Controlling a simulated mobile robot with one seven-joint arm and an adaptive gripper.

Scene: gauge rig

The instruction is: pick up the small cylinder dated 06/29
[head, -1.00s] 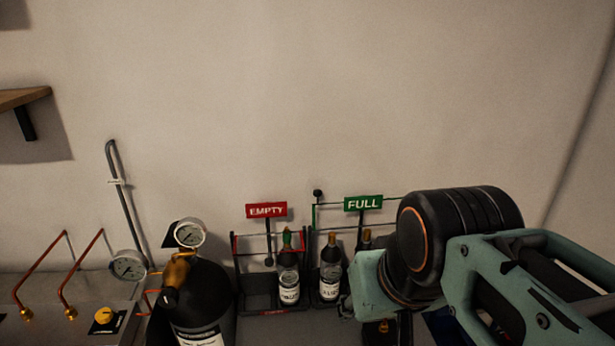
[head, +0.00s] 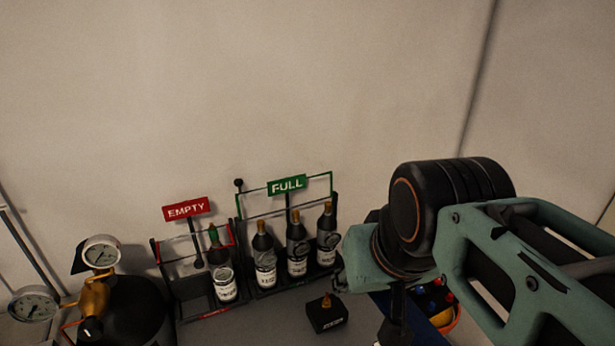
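Three small dark cylinders with brass tops and white labels stand in the rack under the green FULL sign: a left one (head: 264,262), a middle one (head: 297,250) and a right one (head: 327,240). Another small cylinder (head: 222,272) with a green top stands in the rack under the red EMPTY sign. The dates are too small to read, so I cannot tell which is 06/29. My gripper (head: 397,322) shows only as a dark part below my wrist, right of the FULL rack. Its fingertips are out of the picture, so its opening cannot be seen.
The FULL rack (head: 287,185) and EMPTY rack (head: 186,209) stand against the wall. A small black block (head: 326,313) with a brass top lies in front. A large black tank (head: 125,312) with a gauge (head: 102,252) is at left. A bin (head: 436,298) of colourful items is partly behind my arm.

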